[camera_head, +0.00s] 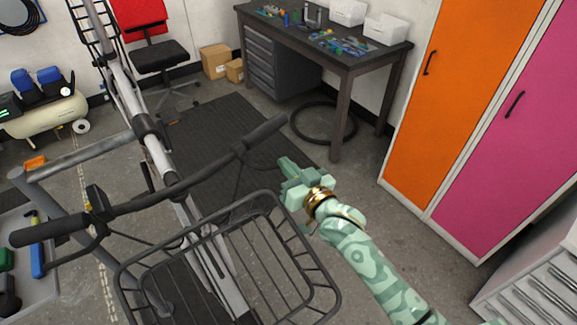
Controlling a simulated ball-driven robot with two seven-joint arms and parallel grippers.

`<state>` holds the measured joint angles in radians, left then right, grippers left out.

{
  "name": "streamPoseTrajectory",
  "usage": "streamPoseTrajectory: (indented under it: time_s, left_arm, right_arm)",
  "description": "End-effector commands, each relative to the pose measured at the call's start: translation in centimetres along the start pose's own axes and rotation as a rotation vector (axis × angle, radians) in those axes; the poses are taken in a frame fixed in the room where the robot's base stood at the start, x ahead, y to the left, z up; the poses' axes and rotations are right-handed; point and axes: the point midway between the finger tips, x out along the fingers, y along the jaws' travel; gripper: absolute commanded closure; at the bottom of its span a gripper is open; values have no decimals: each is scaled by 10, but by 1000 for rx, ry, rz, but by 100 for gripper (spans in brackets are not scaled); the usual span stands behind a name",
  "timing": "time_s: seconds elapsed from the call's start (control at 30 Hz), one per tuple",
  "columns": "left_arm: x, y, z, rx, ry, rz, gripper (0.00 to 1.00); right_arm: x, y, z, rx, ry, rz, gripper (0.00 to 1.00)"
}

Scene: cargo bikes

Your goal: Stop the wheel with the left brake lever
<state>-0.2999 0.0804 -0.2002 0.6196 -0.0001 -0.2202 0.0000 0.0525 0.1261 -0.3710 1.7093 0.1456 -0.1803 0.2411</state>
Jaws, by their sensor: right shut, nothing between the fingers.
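A dark handlebar (160,195) crosses the left half of the head view, with black grips at both ends. One lever (75,252) hangs under the left-hand grip (48,232). A thin dark lever (240,180) shows below the right-hand grip (265,131). I cannot tell which is the bike's left brake lever. The wheel cannot be made out clearly behind the frame and basket. My right gripper (284,164) is shut and empty, just below and right of the right-hand grip, apart from it. My left gripper is not in view.
A wire basket (330,290) stands below the handlebar, close to my right arm. A workbench (345,62) and a loose tyre (355,127) are behind. Orange (455,80) and pink lockers (510,135) stand right. Floor between the lockers and basket is clear.

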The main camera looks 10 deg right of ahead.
Motion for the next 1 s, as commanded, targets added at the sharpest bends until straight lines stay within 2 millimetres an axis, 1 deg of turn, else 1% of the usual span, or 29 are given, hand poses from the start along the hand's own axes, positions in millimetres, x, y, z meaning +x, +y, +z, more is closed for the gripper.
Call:
streamPoseTrajectory:
  time_s: [0.03, 0.23, 0.33, 0.47, 0.6, 0.63, 0.7, 0.9, 1.0]
  left_arm:
    - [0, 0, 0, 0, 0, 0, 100]
    - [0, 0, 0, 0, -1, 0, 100]
    - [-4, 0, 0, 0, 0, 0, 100]
    - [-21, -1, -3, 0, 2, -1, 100]
    - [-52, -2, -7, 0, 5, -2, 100]
    - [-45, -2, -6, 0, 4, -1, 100]
    - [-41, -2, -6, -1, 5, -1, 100]
    - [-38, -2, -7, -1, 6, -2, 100]
    - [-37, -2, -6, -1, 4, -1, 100]
  right_arm:
    - [-1, 0, 7, -2, -16, 1, 100]
    - [-1, 0, 7, -2, -16, 1, 100]
    - [-1, 0, 3, -3, -16, 2, 100]
    - [2, 1, -16, -3, -11, 2, 100]
    - [7, 3, -47, -3, -5, 4, 100]
    - [-2, 3, -39, -1, -7, 4, 100]
    - [-21, 2, -35, -1, -7, 4, 100]
    - [-63, -3, -36, 0, -2, 3, 100]
    - [-78, -4, -36, 0, -1, 3, 100]
